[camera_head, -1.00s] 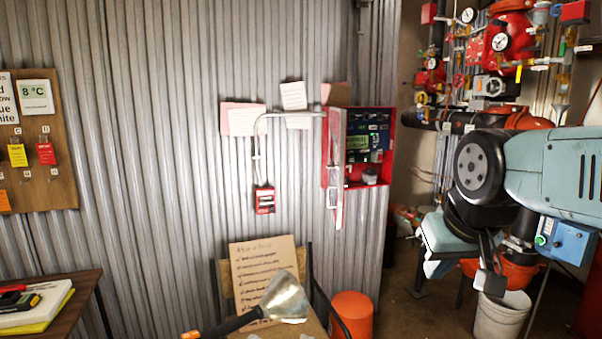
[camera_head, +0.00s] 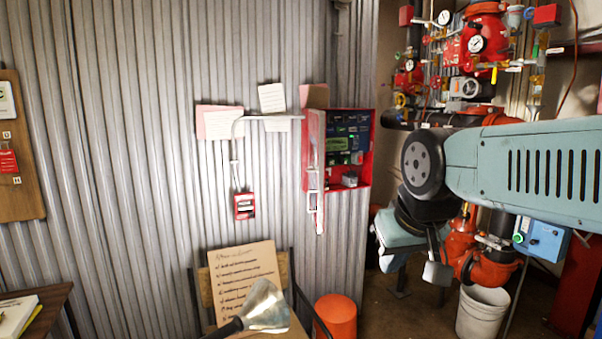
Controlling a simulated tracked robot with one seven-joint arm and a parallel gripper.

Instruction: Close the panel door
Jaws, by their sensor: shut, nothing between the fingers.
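The red panel box (camera_head: 366,150) is mounted on the corrugated metal wall, with dark modules and a small green screen inside. Its door (camera_head: 315,155) stands open, swung out on the left side and seen nearly edge-on. Pale keys or a latch-like piece hang at the door's lower edge. My gripper (camera_head: 437,271) points down, to the right of and below the panel, apart from the door. Its fingers are shut and empty.
A lamp (camera_head: 264,307) and a cardboard sign (camera_head: 243,283) are on a chair below the panel. An orange bin (camera_head: 336,316) stands beside it. Red pipes and valves (camera_head: 480,45) fill the right, above a white bucket (camera_head: 482,312). A red call box (camera_head: 244,206) hangs left of the panel.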

